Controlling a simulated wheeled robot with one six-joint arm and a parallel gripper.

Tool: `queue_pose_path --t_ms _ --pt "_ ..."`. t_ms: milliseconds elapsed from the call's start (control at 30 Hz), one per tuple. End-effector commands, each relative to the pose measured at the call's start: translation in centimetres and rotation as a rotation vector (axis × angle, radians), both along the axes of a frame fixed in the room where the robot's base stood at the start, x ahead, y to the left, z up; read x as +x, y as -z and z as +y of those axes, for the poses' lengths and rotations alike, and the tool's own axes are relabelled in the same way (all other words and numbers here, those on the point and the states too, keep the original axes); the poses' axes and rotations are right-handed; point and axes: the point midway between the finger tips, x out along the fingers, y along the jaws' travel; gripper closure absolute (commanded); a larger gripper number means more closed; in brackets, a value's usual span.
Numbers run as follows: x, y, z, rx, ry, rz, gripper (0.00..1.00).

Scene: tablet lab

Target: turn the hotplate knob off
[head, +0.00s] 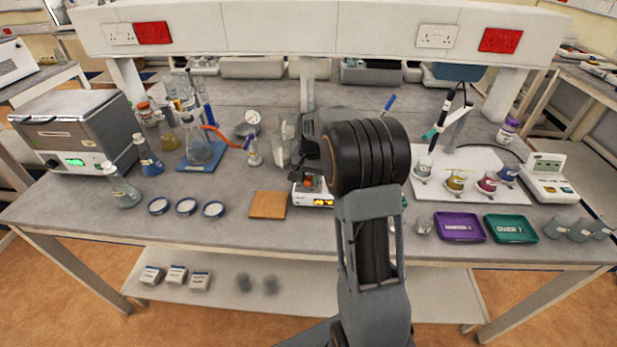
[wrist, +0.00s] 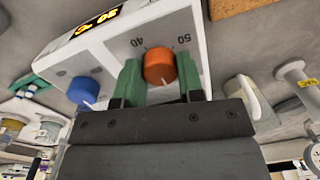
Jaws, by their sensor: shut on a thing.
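The hotplate (wrist: 100,45) is a white box with a lit display (wrist: 97,20) and two knobs on its front, an orange one (wrist: 160,66) and a blue one (wrist: 84,91) with a white pointer line. The numbers 40 and 50 are printed beside the orange knob. My gripper (wrist: 158,76) has its green fingers on either side of the orange knob and is shut on it. In the head view the hotplate (head: 313,197) shows at the bench's middle, partly hidden by my arm. The knob's pointer is not clear.
A brown board (head: 268,205) lies left of the hotplate. A purple tray (head: 459,227) and a green tray (head: 511,229) lie to the right. A shelf (head: 303,35) with sockets spans above the bench.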

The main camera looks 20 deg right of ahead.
Motion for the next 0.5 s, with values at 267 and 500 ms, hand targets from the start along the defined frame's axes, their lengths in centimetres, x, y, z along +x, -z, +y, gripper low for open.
queue_pose_path --t_ms 267,500 --pt "0.20 -0.25 -0.05 -0.003 0.000 -0.009 0.44" --pt "0.09 -0.13 -0.08 -0.002 0.002 -0.005 0.39"
